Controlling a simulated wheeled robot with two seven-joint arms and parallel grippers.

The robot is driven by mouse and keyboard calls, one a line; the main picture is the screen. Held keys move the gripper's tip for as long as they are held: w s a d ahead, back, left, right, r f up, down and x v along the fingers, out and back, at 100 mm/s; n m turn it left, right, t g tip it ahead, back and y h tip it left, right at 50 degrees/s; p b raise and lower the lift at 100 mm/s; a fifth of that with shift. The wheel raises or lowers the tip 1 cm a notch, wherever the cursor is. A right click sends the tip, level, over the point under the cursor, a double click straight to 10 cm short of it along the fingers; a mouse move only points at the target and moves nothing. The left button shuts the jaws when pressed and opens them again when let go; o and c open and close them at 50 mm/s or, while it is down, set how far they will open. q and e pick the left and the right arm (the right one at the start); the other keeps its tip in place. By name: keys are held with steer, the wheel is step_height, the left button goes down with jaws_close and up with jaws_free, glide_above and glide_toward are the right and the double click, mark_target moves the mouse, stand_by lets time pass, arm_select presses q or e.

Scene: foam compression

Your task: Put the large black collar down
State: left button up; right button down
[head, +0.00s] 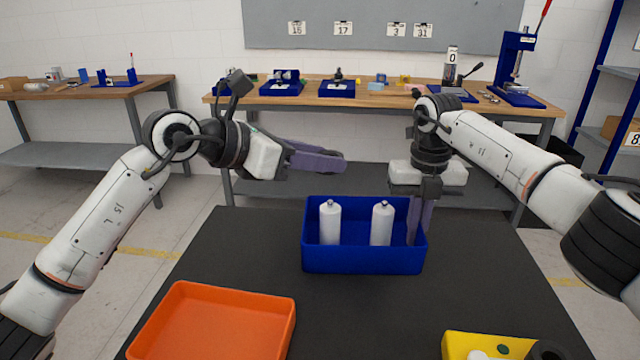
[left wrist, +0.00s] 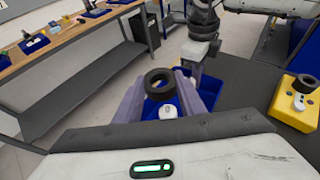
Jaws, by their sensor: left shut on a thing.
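My left gripper (head: 340,162) is above and behind the blue bin (head: 362,262), with its fingers pointing right. In the left wrist view, a large black collar (left wrist: 160,75) sits between the fingertips of my left gripper (left wrist: 161,85), which is shut on it. The collar cannot be made out in the head view. My right gripper (head: 420,222) points down into the right end of the blue bin; its jaw gap cannot be made out. Two white cylinders (head: 330,225) with small metal tops stand upright in the bin.
An orange tray (head: 212,330), empty where visible, lies front left on the dark table (head: 350,315). A yellow block (head: 460,343) at front right carries a white piece and another black ring (head: 545,350). A wooden workbench (head: 400,101) stands behind. The table between tray and block is clear.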

arm_select(q)
step_height(320, 180, up, 4)
steer(key=shift+f, duration=0.15)
step_height(320, 180, down, 10)
steer(key=shift+r, duration=0.25)
steer(key=shift+f, duration=0.6)
steer(key=o, duration=1.1)
steer(key=shift+r, duration=0.15)
